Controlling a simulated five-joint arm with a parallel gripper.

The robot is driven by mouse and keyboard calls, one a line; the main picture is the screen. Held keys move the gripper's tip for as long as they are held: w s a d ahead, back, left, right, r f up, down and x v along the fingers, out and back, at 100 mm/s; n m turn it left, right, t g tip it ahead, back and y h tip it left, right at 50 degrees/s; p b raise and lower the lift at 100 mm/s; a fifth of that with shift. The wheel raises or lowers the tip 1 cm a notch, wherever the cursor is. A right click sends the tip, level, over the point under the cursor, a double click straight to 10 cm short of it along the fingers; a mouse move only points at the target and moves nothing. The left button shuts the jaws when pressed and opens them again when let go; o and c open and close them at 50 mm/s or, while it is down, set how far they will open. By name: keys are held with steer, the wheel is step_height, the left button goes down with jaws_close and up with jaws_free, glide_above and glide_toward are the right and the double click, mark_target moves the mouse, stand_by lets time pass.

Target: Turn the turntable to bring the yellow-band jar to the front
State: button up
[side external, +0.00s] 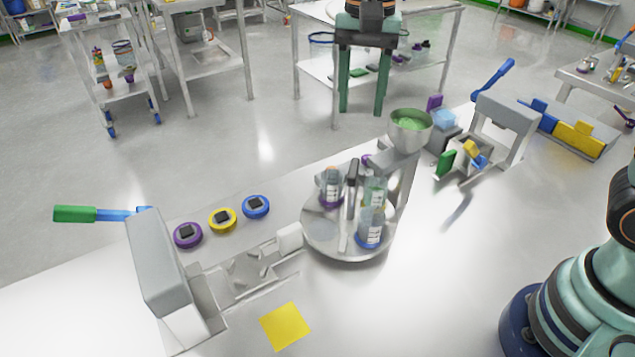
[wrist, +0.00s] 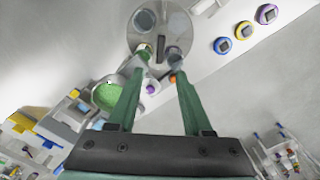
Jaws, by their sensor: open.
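The turntable (side external: 318,226) is a round grey disc on the white bench, in the middle of the side view; it is also at the top of the wrist view (wrist: 133,39). Clear jars stand on it. One with a blue band (side external: 370,230) is at the near side, one with a purple band (side external: 330,188) is at the left. A jar with greenish contents (side external: 376,190) stands behind the blue-band one; its band is mostly hidden. I cannot make out a yellow band for certain. My gripper (side external: 363,112) is open and empty, its green fingers pointing down; in the wrist view its fingers (wrist: 160,60) reach towards the turntable.
A hopper (side external: 411,128) with green contents stands right behind the turntable. Purple (side external: 188,235), yellow (side external: 222,219) and blue (side external: 256,206) discs lie left of it. A grey press-like frame (side external: 160,265) with a green handle is further left. A yellow square (side external: 285,326) lies in front.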

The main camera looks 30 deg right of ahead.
mark_target(354, 167)
step_height(354, 167, down, 12)
steer(key=shift+a+f, duration=0.1)
stand_by(0.5)
jaws_close()
stand_by(1.3)
